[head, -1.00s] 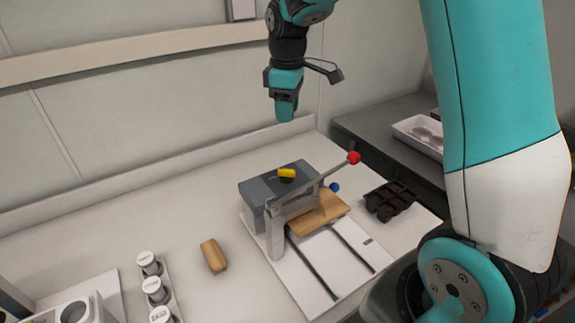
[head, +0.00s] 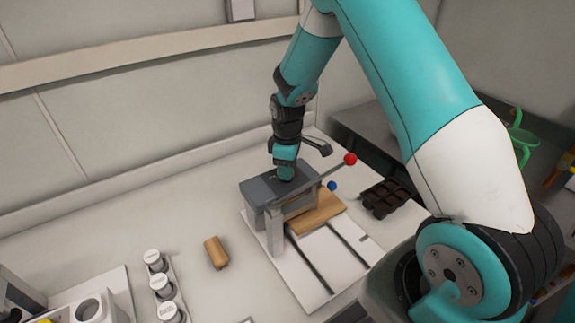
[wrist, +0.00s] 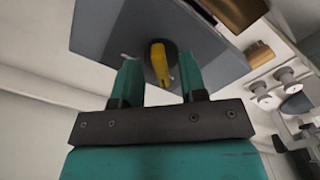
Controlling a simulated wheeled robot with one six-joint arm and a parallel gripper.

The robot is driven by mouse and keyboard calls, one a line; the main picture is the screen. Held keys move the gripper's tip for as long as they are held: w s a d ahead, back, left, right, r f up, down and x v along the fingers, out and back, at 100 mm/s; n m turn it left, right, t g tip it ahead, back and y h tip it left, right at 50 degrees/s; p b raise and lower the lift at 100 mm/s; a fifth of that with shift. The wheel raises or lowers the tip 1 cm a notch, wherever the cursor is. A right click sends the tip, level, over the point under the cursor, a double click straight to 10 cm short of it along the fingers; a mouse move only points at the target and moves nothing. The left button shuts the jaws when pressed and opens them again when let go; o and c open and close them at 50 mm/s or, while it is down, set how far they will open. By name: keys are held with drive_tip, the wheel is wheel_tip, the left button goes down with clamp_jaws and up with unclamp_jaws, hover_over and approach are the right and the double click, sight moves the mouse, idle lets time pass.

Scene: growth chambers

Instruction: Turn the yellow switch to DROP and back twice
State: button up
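The yellow switch (wrist: 160,62) is a yellow bar on a dark round base, on top of a grey box (head: 256,192). In the wrist view it lies between the two teal fingers of my gripper (wrist: 160,76), with a gap showing on each side. The fingers are open. In the head view my gripper (head: 285,174) points down at the box top and hides the switch. A small pale mark shows on the box top beside the left finger, too blurred to read.
A lever with a red ball (head: 350,159) rises close right of my gripper. A blue knob (head: 332,186) and wooden board (head: 318,211) are below it. A black cell tray (head: 387,198) stands right; a tan block (head: 216,252) and white-capped jars (head: 162,285) stand left.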

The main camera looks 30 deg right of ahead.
drive_tip(key=shift+f, duration=0.4)
clamp_jaws()
